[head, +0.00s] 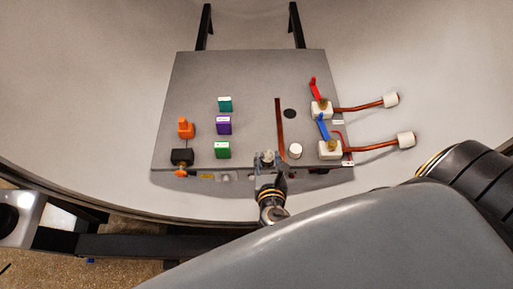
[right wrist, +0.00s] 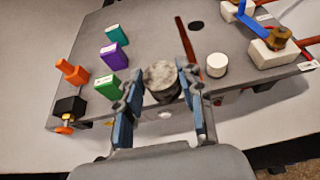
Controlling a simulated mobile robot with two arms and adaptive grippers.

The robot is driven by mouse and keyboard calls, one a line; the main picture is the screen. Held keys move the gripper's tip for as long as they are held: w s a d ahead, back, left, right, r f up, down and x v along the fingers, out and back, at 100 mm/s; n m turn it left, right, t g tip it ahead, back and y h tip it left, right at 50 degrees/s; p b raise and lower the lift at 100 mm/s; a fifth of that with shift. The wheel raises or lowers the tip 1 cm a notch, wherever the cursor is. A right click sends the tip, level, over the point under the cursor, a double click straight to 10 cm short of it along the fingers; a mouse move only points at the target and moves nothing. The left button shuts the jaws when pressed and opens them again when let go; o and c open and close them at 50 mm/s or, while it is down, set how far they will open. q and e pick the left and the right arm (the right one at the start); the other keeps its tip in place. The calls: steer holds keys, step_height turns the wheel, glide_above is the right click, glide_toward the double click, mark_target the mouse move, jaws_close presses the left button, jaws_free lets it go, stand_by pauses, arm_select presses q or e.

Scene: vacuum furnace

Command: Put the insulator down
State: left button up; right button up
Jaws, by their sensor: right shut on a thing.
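My right gripper (head: 268,166) is shut on a short, mottled grey-white cylinder, which I take to be the insulator (right wrist: 161,78). In the right wrist view the gripper's two blue-grey fingers (right wrist: 161,100) stand on either side of it. In the head view the insulator (head: 267,156) is small and partly hidden by the fingers, at the front edge of the grey plate (head: 250,80). I cannot tell whether it touches the plate. A similar white cylinder (head: 295,151) stands on the plate just to its right. My left gripper is not in view.
A copper strip (head: 280,125) and a dark round spot (head: 290,113) lie behind the gripper. Teal, purple and green blocks (head: 222,150) and orange and black parts (head: 182,157) stand left. Red- and blue-handled valves (head: 330,150) with copper pipes stand right.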

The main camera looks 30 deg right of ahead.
steer(key=w+f+b, duration=0.2)
steer(key=w, duration=0.1)
steer(key=w+d+f+b, duration=0.1)
steer(key=w+f+b, duration=0.1)
steer(key=w+b, duration=0.1)
steer(key=w+f+b, duration=0.2)
steer(key=f, duration=0.1)
steer(key=shift+w+d, duration=0.4)
steer(key=shift+w+d+f+b, duration=0.15)
steer(key=shift+w+f+b, duration=0.25)
steer(key=shift+b, duration=0.2)
steer(key=shift+w+f+b, duration=0.15)
steer(key=shift+f+b, duration=0.1)
steer(key=shift+b, duration=0.1)
step_height(320, 180, down, 3)
steer(key=b, duration=0.4)
steer(key=shift+w, duration=0.15)
steer(key=shift+f+b, duration=0.15)
steer(key=shift+b, duration=0.25)
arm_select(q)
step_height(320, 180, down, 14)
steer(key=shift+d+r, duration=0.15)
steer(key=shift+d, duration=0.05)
